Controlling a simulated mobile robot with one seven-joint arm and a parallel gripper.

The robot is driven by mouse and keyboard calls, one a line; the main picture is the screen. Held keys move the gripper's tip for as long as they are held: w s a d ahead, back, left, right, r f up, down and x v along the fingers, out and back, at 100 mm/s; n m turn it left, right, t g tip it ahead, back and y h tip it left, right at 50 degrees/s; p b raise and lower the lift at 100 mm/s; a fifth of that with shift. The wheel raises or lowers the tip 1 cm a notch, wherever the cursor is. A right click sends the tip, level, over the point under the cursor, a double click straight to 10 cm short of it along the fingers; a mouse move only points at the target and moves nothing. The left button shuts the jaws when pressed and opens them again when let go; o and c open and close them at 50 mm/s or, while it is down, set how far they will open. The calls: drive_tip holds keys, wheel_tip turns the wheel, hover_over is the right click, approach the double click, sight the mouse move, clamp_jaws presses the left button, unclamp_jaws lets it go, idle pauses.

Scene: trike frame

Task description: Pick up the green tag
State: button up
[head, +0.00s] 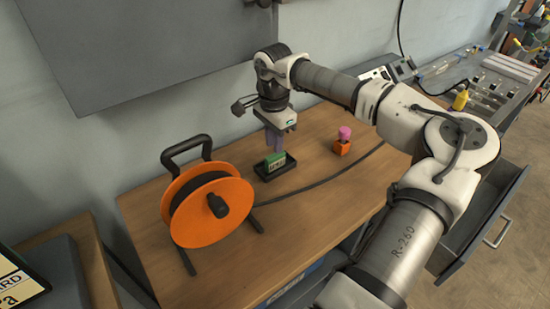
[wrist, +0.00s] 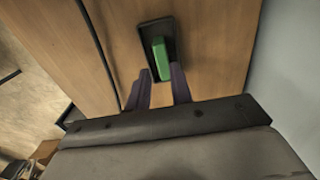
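The green tag (head: 275,160) stands upright in a black holder (head: 283,172) on the wooden table in the head view. In the wrist view the green tag (wrist: 160,58) is seen from above, in the dark holder (wrist: 157,30). My gripper (head: 274,148) is just above and behind the tag, pointing down. In the wrist view its two purple fingers (wrist: 159,84) are apart, with bare table between them. The tag's near end lies just beyond the fingertips. The gripper holds nothing.
An orange cable reel (head: 232,215) with a black handle stands to the left. A dark cable (head: 310,187) runs across the wooden table (head: 300,222). A small orange block with a pink top (head: 343,140) stands to the right. A grey panel (head: 140,45) hangs behind.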

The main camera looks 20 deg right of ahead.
sight(275, 155)
drive_tip(key=shift+w+d+f+p, duration=0.15)
drive_tip(key=shift+f+p, duration=0.35)
drive_tip(key=shift+f, duration=1.1)
drive_tip(key=shift+w+d+f+p, duration=0.1)
drive_tip(key=shift+f+p, duration=0.35)
drive_tip(key=shift+f, duration=1.15)
clamp_jaws()
